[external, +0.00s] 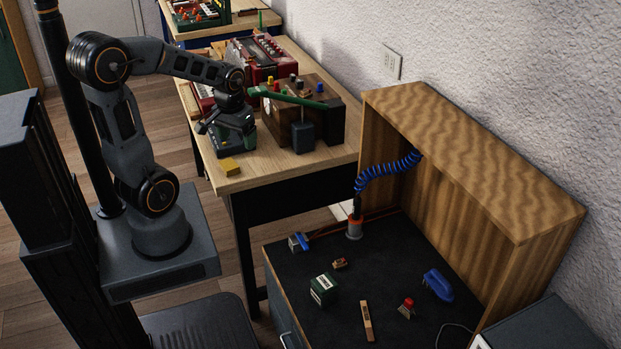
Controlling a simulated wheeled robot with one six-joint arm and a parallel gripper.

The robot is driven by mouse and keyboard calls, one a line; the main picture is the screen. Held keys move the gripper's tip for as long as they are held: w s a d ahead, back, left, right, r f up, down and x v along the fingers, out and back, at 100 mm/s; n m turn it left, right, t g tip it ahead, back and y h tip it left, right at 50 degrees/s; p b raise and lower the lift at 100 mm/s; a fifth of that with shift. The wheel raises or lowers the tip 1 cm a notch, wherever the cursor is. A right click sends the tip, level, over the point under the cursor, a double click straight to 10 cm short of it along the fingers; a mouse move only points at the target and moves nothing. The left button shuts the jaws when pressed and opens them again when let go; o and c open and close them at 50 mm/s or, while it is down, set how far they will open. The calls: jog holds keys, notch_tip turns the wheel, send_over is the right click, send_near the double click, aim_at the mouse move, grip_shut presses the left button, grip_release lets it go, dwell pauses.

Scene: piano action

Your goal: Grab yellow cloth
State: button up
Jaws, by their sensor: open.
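A small yellow piece, likely the yellow cloth (230,167), lies on the near left corner of the wooden table (262,182). It looks like a small folded block. My gripper (240,143) is over the same table, a little above and behind the yellow piece, pointing down. It is open, and nothing shows between its fingers. The fingertips are small and dark against a green and dark device (243,136) behind them, so the exact gap to the yellow piece cannot be told.
A wooden block assembly with a green bar (290,96) and a dark box (302,137) stand right of my gripper. A red case (262,58) is farther back. The lower black bench (385,265) holds a green box (323,289), a blue tool (437,285) and a coiled blue hose (388,172).

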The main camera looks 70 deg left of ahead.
aim_at(229, 164)
jog(key=a+f+n, duration=0.4)
jog(key=a+n, duration=0.9)
jog(key=a, duration=0.1)
jog(key=shift+g+h, duration=0.3)
jog(key=shift+g, duration=0.1)
jog(key=f, duration=1.3)
jog(key=shift+s+d+f+b, duration=0.1)
jog(key=shift+s+f+b, duration=0.15)
jog(key=shift+s+b, duration=0.1)
jog(key=shift+c, duration=0.2)
jog(key=c, duration=1)
jog(key=shift+r, duration=0.1)
